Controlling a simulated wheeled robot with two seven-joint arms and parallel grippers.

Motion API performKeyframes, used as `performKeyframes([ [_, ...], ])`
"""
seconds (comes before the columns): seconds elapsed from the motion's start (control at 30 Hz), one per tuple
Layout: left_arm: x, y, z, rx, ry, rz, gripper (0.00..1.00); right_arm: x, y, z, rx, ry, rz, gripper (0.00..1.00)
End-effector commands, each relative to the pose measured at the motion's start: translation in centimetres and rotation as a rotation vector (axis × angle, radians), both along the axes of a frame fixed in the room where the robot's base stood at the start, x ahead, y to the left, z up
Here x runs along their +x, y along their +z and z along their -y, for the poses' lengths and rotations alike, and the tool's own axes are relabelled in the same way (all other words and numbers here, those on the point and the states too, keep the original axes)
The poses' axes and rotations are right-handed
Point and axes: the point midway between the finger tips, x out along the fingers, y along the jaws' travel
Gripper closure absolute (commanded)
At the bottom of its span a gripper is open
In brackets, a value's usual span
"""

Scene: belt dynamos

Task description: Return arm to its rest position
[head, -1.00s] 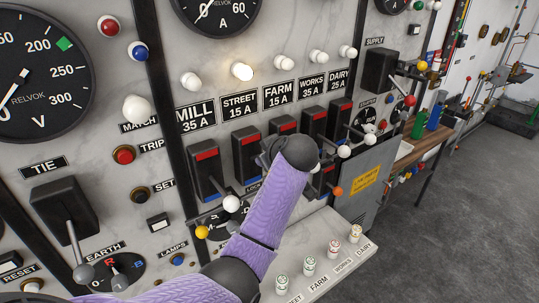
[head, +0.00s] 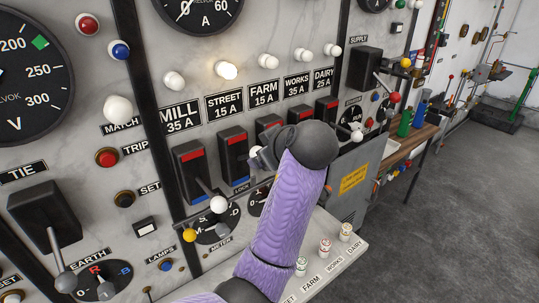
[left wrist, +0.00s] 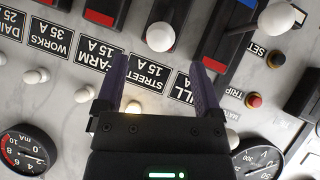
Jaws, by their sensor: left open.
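My left arm (head: 280,215), in a purple sleeve, comes up from the bottom of the head view, its dark wrist in front of the feeder switches. The wrist largely hides the gripper there. In the left wrist view, upside down, my left gripper (left wrist: 158,68) is open, its two purple fingers apart with nothing between them. Beyond the fingertips is a white ball knob (left wrist: 160,36), apart from both fingers. The STREET label (left wrist: 150,76) is behind the gap. My right gripper is not in view.
The marble panel carries a MILL switch (head: 195,170), a STREET switch (head: 233,155) and further switches partly covered by my arm. The lamp (head: 226,70) above STREET glows. A ledge (head: 262,285) with labelled pegs stands below. Open floor (head: 460,210) lies to the right.

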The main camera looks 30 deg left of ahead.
Motion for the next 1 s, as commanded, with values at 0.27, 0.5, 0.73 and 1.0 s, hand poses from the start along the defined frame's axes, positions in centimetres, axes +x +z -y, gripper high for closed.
performKeyframes([
  [0.27, -0.6, 0.7, 0.8, 0.000, 0.001, 0.001, 0.14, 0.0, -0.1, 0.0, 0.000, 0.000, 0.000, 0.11],
  [0.5, -0.6, 0.7, 0.8, 0.000, 0.000, 0.000, 0.14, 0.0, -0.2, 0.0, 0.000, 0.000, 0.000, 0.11],
  [0.73, -4.1, -8.3, 1.7, 0.031, -0.273, -0.249, 0.14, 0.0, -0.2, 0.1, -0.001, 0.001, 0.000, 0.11],
  [1.0, -14.9, -19.2, 5.6, 0.035, -0.853, -0.597, 0.14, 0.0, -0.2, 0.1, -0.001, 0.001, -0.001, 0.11],
])
